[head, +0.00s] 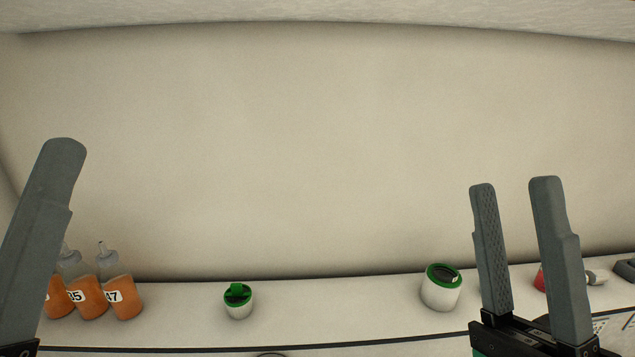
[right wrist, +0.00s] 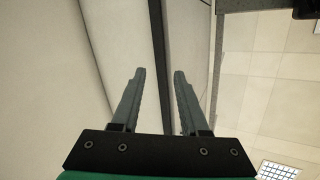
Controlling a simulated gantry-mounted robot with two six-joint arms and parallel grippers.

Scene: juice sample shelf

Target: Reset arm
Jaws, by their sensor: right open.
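My right gripper (head: 514,184) is raised at the right of the head view, fingers upright and apart, with nothing between them. In the right wrist view it is also open and empty (right wrist: 159,72). Of my left gripper, one grey finger (head: 45,220) shows at the left edge of the head view; its other finger is out of frame, so its opening cannot be told.
On the white shelf (head: 340,305) stand several orange juice bottles (head: 122,297) at left, a small green-topped white container (head: 238,302) and a larger green-rimmed one (head: 441,289). A red object (head: 540,281) is partly hidden behind my right gripper. The shelf's middle is clear.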

